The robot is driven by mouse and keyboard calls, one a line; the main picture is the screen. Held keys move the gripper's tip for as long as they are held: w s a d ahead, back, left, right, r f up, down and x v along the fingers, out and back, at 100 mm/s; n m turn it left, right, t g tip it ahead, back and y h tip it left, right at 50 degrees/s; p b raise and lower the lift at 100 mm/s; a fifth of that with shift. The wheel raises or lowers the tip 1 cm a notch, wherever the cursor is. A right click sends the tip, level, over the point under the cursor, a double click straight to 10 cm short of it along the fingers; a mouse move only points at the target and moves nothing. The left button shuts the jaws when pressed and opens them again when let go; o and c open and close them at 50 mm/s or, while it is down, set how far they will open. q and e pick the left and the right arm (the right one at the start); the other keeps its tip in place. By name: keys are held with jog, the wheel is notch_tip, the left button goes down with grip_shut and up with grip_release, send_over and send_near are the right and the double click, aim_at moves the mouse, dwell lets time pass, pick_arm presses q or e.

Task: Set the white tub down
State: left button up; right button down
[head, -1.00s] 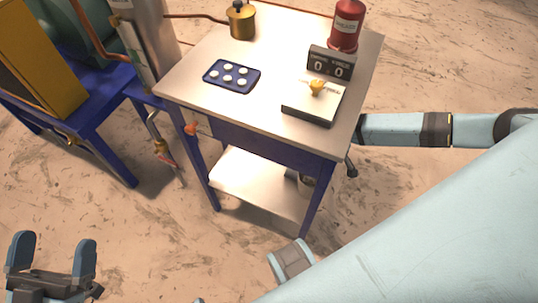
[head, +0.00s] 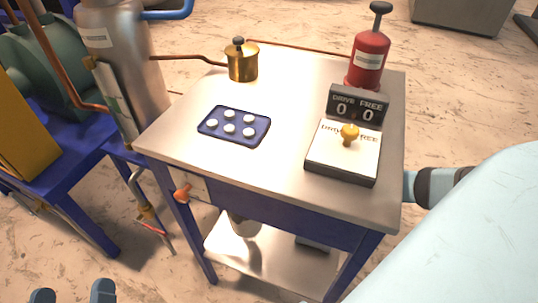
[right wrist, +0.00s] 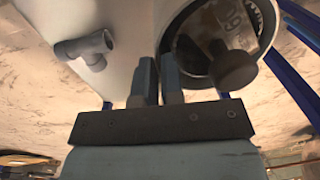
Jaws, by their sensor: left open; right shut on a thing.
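The white tub (right wrist: 182,28) shows in the right wrist view as a round, pale-rimmed vessel. A dark round-ended piece (right wrist: 232,66) and some markings show within its rim. My right gripper (right wrist: 158,72) is shut on the tub's near wall, one finger each side of the rim. The tub is over or on a pale surface, apparently the trolley's lower shelf (head: 270,266); I cannot tell whether it touches.
A grey pipe fitting (right wrist: 86,48) stands on the pale surface left of the tub. Blue trolley legs (right wrist: 300,82) rise close by. The tabletop (head: 280,180) holds a blue tray (head: 216,136), brass pot (head: 242,62), red canister (head: 369,58), counter (head: 358,106) and white-topped box (head: 332,160).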

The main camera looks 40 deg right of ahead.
notch_tip(320, 180, down, 8)
jog(key=b, duration=0.3)
jog(key=shift+f, duration=0.15)
pick_arm(q)
notch_tip(320, 180, down, 6)
jog(key=g, duration=0.2)
jog(key=shift+d+m, duration=0.25)
jog(key=shift+m, duration=0.05)
pick_arm(e)
jog(key=c, duration=1.3)
grip_release()
pick_arm(q)
jog(key=shift+w, duration=0.1)
pick_arm(e)
jog(key=shift+o, duration=0.2)
pick_arm(q)
notch_tip(320, 180, up, 8)
jog(key=t+p, duration=0.2)
jog(key=p, duration=0.3)
jog(key=shift+s+a+f+t, duration=0.15)
jog(key=shift+s+a+t, duration=0.05)
jog(key=shift+a+t, duration=0.2)
pick_arm(e)
notch_tip(320, 180, up, 12)
jog(key=shift+s+d, duration=0.2)
jog(key=shift+s, duration=0.2)
